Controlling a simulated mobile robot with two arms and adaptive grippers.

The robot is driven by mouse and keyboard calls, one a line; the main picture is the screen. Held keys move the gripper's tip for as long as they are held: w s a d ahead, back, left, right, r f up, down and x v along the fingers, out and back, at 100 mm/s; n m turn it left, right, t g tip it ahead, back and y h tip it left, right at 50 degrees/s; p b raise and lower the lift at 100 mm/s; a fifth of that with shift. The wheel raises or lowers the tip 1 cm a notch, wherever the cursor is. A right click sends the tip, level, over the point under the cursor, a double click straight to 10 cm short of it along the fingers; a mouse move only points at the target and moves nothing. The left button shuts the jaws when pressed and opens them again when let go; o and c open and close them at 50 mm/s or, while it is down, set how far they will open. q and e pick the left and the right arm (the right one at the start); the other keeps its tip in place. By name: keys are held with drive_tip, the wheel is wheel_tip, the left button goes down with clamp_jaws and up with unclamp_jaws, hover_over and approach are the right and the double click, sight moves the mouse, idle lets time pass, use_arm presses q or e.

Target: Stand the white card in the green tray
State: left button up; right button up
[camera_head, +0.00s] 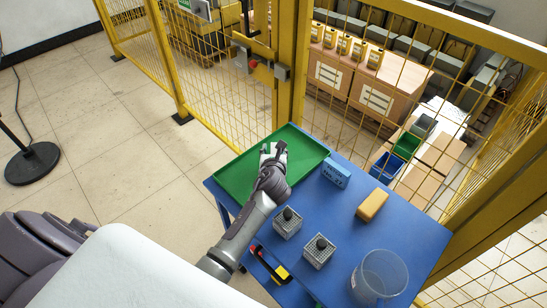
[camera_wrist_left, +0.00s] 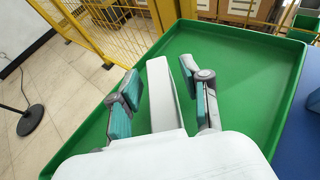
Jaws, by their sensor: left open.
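The white card (camera_wrist_left: 161,90) shows in the left wrist view as a pale upright slab between the two fingers of my left gripper (camera_wrist_left: 163,98). Gaps show on both sides of it, so the fingers are open around it and apart from it. The green tray (camera_head: 235,178) lies on the far left of the blue table, and in the wrist view its floor (camera_wrist_left: 240,75) spreads around the card. My left gripper (camera_head: 273,154) is over the tray's middle. The card's lower end is hidden by my wrist, so its contact with the tray floor cannot be seen. My right gripper is not in view.
The blue table (camera_head: 335,215) also holds a blue box (camera_head: 336,173), a yellow block (camera_head: 372,205), two gridded holders (camera_head: 288,222) with black knobs, a yellow-black tool (camera_head: 275,270) and a clear round container (camera_head: 379,278). Yellow mesh fencing (camera_head: 225,90) stands behind the table.

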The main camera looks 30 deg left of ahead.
use_arm(q)
drive_tip(key=v, duration=1.1)
